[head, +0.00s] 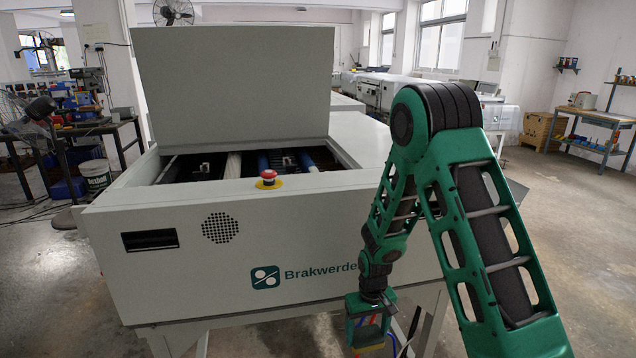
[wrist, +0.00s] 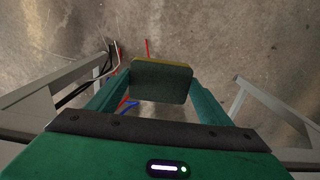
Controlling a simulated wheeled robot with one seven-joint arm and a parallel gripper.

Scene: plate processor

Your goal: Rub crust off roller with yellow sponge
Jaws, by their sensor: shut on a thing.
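My gripper (head: 370,328) hangs low in front of the machine, outside its open top. In the wrist view my gripper (wrist: 161,90) has its two green fingers shut on the yellow sponge (wrist: 160,63). The sponge shows a dark green-grey face towards the camera and a thin yellow edge at the far side. Rollers lie in the machine's opening: a pale one (head: 233,166) and blue ones (head: 264,163) beside it. They are partly hidden by the front panel. I cannot make out crust on any roller from here. The sponge is well apart from the rollers.
The machine's lid (head: 235,85) stands raised behind the opening. A red emergency button (head: 268,175) sits on the front rim. Pale machine legs (wrist: 262,110) and loose red, blue and black cables (wrist: 92,85) are near my gripper. Concrete floor is open to the right.

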